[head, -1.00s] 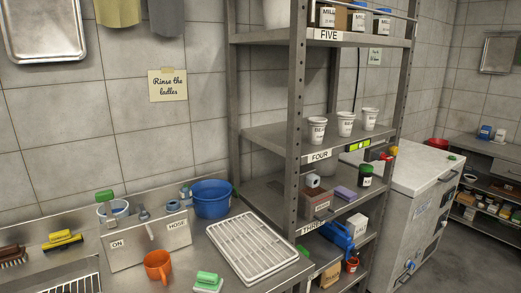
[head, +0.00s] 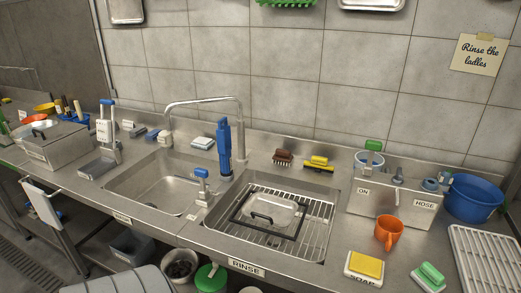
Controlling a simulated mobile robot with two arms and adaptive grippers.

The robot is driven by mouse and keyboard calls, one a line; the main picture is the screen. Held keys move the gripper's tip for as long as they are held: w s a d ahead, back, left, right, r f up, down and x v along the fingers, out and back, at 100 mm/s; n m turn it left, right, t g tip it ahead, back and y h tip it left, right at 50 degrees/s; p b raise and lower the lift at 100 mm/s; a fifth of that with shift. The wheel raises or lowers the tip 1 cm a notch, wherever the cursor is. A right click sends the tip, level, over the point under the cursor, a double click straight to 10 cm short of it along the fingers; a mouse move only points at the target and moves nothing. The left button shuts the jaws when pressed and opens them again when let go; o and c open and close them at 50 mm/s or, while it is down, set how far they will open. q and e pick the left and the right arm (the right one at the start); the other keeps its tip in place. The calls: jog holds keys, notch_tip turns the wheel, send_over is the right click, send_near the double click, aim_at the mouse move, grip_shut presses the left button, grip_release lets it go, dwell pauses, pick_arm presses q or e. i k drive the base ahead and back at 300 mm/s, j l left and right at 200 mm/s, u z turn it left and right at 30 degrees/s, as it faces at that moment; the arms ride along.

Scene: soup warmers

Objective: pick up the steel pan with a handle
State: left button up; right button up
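In the head view, a shiny rectangular steel piece with a dark handle (head: 268,212) lies on the wire rack (head: 315,232) in the right basin, with a black frame around it. It looks like a shallow pan or a lid; I cannot tell which. A steel box with a small handle on top (head: 62,148) stands on the counter at the far left. Neither of my grippers is in view.
The left basin (head: 150,190) looks empty. A blue-handled tap (head: 202,180) and a tall blue sprayer (head: 224,145) stand between the basins. An orange jug (head: 388,232), yellow sponge (head: 367,263), green brush (head: 430,275) and blue tub (head: 472,197) are at right.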

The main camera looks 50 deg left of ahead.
aim_at(278, 213)
jog(key=u, duration=1.55)
